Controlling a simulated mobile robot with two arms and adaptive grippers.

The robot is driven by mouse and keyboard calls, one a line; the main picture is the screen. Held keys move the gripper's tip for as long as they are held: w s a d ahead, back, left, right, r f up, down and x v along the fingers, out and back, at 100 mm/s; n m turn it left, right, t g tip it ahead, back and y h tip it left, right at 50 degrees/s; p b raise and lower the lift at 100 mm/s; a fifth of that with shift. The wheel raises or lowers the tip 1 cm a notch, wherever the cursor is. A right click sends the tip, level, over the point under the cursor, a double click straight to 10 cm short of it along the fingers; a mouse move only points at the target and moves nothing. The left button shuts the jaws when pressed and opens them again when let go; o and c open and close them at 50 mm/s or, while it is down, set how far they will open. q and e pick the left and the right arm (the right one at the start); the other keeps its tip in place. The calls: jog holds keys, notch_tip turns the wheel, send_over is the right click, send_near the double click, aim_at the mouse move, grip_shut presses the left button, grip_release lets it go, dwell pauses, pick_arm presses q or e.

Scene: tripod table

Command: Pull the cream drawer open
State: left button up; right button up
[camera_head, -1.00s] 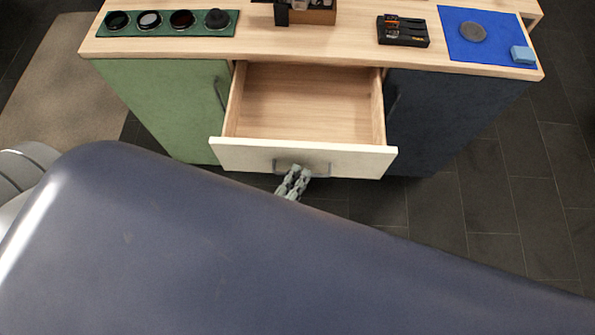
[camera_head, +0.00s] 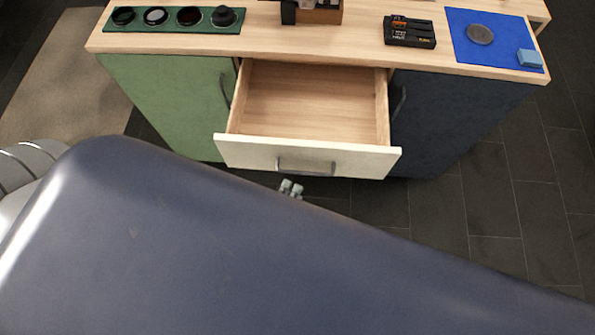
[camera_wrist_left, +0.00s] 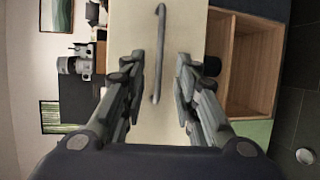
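The cream drawer (camera_head: 350,159) stands pulled out of the cabinet, and its bare wooden inside shows empty. Its grey bar handle (camera_head: 305,167) is on the front panel. In the left wrist view the cream front (camera_wrist_left: 134,28) and the handle (camera_wrist_left: 160,52) are straight ahead, with the open drawer box to the right. My left gripper (camera_head: 291,187) is just below and in front of the handle, apart from it. In the left wrist view its fingers (camera_wrist_left: 158,75) are spread, with nothing held. My own dark blue arm hides most of the gripper in the head view. My right gripper is not seen.
A green door (camera_head: 170,100) is left of the drawer and a dark blue door (camera_head: 450,120) is right. The wooden top (camera_head: 350,45) holds a green mat with round filters, a black battery charger (camera_head: 409,32) and a blue mat (camera_head: 500,55). Dark floor lies right.

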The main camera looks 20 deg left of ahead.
pick_arm(q)
jog(key=v, duration=0.5)
jog(key=shift+s, duration=0.3)
jog(key=s+a+f+m+g, duration=0.2)
jog(key=f+m+g, duration=0.3)
jog(key=f, duration=0.8)
jog(key=s+a+f+m+g, duration=0.1)
jog(key=s+f+m+g, duration=0.1)
jog(key=f+m, duration=0.9)
jog(key=s+a+f+m+g+y, duration=0.1)
jog(key=s+a+f+m+g, duration=0.1)
jog(key=f, duration=0.6)
jog(key=s+a+f+m+g+y, duration=0.1)
jog(key=s+a+f+m+g, duration=0.1)
jog(key=s+a+f+g, duration=0.3)
jog(key=s+a+f, duration=0.1)
jog(key=s+f, duration=0.1)
jog(key=s, duration=0.1)
jog(key=shift+s+a+f+g, duration=0.15)
jog(key=shift+a+f+g, duration=0.15)
jog(key=shift+f, duration=0.1)
